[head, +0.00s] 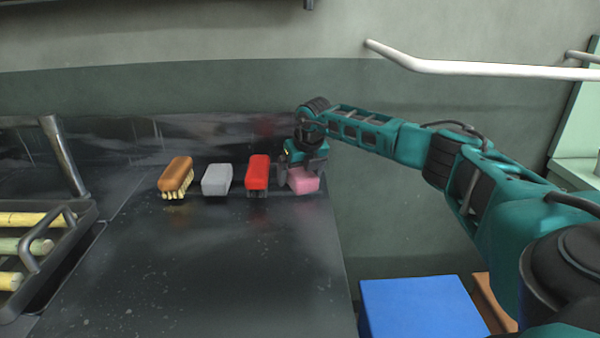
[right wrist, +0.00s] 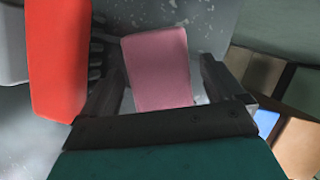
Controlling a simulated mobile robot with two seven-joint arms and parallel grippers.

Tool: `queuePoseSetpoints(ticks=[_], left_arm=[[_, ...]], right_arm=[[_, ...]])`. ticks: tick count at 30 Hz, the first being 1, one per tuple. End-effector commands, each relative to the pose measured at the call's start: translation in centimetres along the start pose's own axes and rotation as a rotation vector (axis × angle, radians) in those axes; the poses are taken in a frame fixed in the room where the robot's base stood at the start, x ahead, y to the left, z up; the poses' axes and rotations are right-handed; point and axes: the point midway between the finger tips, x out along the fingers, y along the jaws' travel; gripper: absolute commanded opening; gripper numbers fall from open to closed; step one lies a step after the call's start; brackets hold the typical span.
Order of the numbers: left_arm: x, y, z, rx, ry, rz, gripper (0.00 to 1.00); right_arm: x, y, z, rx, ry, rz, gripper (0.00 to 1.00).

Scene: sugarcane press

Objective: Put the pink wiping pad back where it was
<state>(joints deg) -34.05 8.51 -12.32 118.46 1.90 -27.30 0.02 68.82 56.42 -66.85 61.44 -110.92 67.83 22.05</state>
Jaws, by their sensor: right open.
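The pink wiping pad (head: 304,181) rests on the dark metal counter (head: 220,270) near its right edge, at the right end of a row of cleaning tools. My right gripper (head: 301,170) is right above it, pointing down. In the right wrist view the pink pad (right wrist: 158,68) lies between the two spread fingers (right wrist: 165,92), with gaps on both sides. The gripper is open. My left gripper is not in view.
To the pad's left stand a red brush (head: 257,174), a grey block (head: 216,180) and an orange-brown brush (head: 175,176). The red brush (right wrist: 55,60) is close to the left finger. A tray with sugarcane (head: 45,245) is far left. A blue box (head: 415,306) is below right.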

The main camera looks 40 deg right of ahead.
Motion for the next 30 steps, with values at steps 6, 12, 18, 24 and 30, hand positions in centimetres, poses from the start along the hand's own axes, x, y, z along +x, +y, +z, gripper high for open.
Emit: queuePoseSetpoints(ticks=[6, 12, 18, 24, 30], left_arm=[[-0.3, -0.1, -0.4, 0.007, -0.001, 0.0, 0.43], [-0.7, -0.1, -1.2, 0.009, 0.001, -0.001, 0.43], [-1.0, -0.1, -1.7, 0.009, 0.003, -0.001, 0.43], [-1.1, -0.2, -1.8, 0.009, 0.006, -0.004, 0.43], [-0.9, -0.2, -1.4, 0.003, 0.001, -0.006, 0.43]], right_arm=[[-1.8, 0.0, 0.6, -0.001, -0.002, 0.0, 0.95], [-6.2, -0.1, 0.6, -0.002, -0.004, 0.001, 0.95], [-10.4, 0.0, 0.6, -0.001, -0.003, 0.001, 0.95], [-12.7, 0.0, 0.5, -0.001, -0.002, 0.0, 0.95], [-13.2, 0.0, 0.5, 0.0, 0.0, 0.0, 0.95]])
